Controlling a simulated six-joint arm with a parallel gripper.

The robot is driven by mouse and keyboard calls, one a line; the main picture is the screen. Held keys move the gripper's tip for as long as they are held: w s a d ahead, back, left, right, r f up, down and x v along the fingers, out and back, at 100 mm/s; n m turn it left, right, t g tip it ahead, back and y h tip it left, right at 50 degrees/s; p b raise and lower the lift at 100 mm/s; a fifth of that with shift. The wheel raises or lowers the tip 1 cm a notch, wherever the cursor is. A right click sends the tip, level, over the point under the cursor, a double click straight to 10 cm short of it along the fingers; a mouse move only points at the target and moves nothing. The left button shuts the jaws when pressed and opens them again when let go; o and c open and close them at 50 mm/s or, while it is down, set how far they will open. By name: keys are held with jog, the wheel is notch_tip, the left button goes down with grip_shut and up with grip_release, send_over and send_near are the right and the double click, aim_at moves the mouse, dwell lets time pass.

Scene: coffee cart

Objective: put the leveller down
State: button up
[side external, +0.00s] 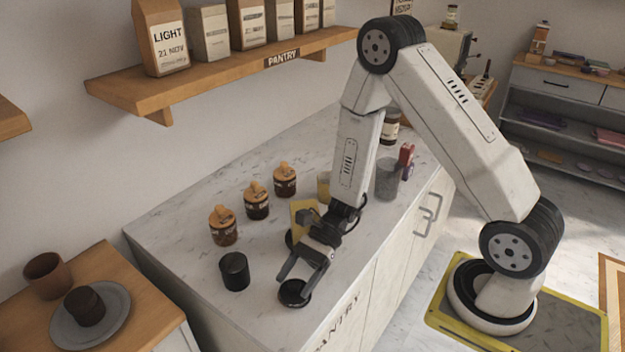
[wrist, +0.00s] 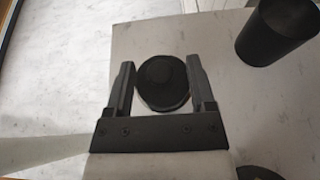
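The leveller is a round black disc (side external: 295,292) low over the front edge of the marble counter; I cannot tell whether it touches the top. In the wrist view the leveller (wrist: 162,84) sits between the two fingers, its rim meeting both with no clear gap. My gripper (side external: 300,277) points down at the counter and is shut on the leveller. It also shows in the wrist view (wrist: 160,70). The underside of the leveller is hidden.
A black cup (side external: 234,271) stands just left of my gripper, also in the wrist view (wrist: 278,32). Several lidded jars (side external: 256,201) line the back. Another dark round item (side external: 290,240) is partly hidden behind my gripper. The counter's left front is clear.

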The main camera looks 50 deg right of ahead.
jog(key=shift+r, duration=0.1)
jog(key=shift+d+r, duration=0.1)
jog(key=shift+d, duration=0.05)
jog(key=v, duration=1.1)
jog(key=shift+d+r, duration=0.1)
jog(key=shift+d, duration=0.3)
jog(key=shift+s+a, duration=0.1)
